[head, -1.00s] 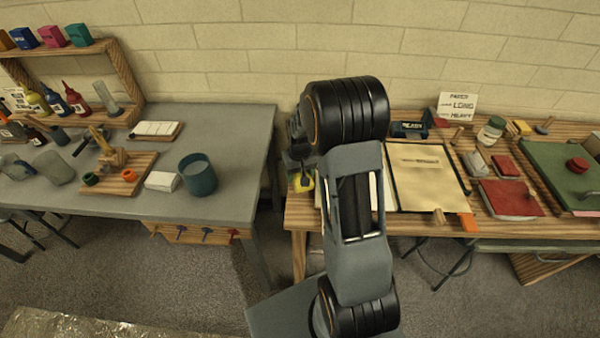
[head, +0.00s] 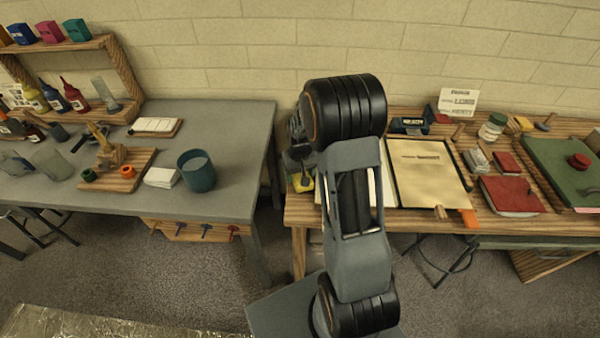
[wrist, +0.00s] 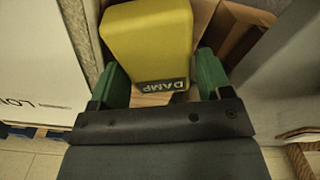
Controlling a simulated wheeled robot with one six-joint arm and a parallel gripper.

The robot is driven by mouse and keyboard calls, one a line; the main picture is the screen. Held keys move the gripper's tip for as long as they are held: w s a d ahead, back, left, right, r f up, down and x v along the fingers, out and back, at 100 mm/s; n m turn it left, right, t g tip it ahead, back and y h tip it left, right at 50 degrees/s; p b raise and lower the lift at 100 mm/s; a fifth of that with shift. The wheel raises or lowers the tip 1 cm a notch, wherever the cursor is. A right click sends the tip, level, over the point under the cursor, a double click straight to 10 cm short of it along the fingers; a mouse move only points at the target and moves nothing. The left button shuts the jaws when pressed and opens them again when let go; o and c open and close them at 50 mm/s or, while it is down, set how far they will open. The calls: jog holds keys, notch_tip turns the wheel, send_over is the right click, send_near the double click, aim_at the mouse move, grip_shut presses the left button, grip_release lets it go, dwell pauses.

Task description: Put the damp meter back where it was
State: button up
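The damp meter is a yellow block with a dark label reading DAMP; it fills the space between my fingers in the wrist view (wrist: 148,45). My gripper (wrist: 162,80) has green fingers, one along each side of the meter, and looks shut on it. In the head view a small patch of the yellow meter (head: 308,184) shows at the left end of the wooden table, below my dark gripper (head: 300,167). My arm hides much of that spot. A brown, box-like wooden edge (wrist: 235,30) lies behind the meter; I cannot tell whether the meter touches it.
The wooden table (head: 300,217) holds a tan folder (head: 425,170), a red book (head: 511,194) and a green board (head: 560,165). A grey table (head: 235,135) stands left, across a gap, with a teal cup (head: 197,172). A white panel (wrist: 35,60) is left of my gripper.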

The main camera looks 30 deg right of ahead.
aim_at(300, 174)
jog(key=shift+o, duration=1.4)
jog(key=shift+r, duration=0.1)
jog(key=shift+r+p, duration=0.3)
jog(key=shift+p, duration=0.05)
notch_tip(300, 174, up, 12)
jog(key=b, duration=0.1)
jog(key=s+a+r+t, duration=0.2)
jog(key=s+a+r, duration=0.1)
jog(key=s, duration=0.5)
jog(key=s+a+r+n+t, duration=0.1)
jog(key=s+a+r+t, duration=0.1)
jog(key=s+a, duration=0.4)
jog(key=shift+s+a+r, duration=0.2)
jog(key=shift+s+r, duration=0.55)
jog(key=shift+s, duration=0.85)
